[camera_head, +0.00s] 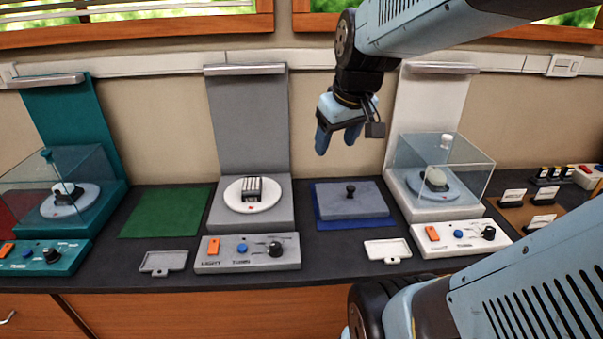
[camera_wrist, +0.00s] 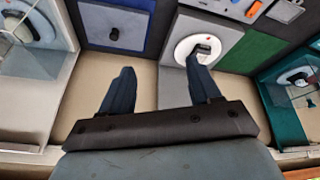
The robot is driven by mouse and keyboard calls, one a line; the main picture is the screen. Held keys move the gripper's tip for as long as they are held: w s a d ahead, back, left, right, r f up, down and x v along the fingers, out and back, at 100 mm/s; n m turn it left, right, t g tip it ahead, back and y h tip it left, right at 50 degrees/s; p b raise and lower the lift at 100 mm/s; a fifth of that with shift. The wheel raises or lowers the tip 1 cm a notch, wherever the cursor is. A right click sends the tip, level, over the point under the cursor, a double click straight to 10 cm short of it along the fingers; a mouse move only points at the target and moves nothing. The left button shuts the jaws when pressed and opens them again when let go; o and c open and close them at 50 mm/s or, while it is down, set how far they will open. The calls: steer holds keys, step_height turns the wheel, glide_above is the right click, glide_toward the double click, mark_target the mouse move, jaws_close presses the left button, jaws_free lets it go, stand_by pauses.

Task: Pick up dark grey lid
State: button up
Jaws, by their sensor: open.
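The dark grey lid (camera_head: 372,204) is a flat slab with a black knob on top. It lies on a blue mat (camera_head: 326,222) between the grey and white exhibit stands. In the wrist view the lid (camera_wrist: 128,19) is at the top, left of centre, with its knob in sight. My gripper (camera_head: 337,143) hangs above and behind the lid, near the wall, well apart from it. In the wrist view its two fingers (camera_wrist: 160,68) are spread wide with nothing between them.
The grey stand (camera_head: 246,130) holds a white disc with a dark slotted block. The white stand (camera_head: 425,105) right of the lid has a clear cover (camera_head: 465,165). A teal stand (camera_head: 70,120) and an empty green mat (camera_head: 165,212) are at left. A small white tray (camera_head: 388,250) lies in front.

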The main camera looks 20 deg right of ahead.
steer(key=w+d+f+n+g+y, duration=0.1)
steer(key=w+d+f+n, duration=0.1)
steer(key=w+d+f, duration=0.7)
steer(key=n+y, duration=0.1)
steer(key=n, duration=0.1)
glide_toward(353, 188)
steer(key=x, duration=0.5)
steer(key=shift+w+d+f, duration=0.15)
steer(key=shift+d, duration=0.2)
steer(key=x, duration=0.4)
steer(key=shift+a, duration=0.4)
steer(key=shift+w+f, duration=0.15)
steer(key=shift+f, duration=0.4)
jaws_close()
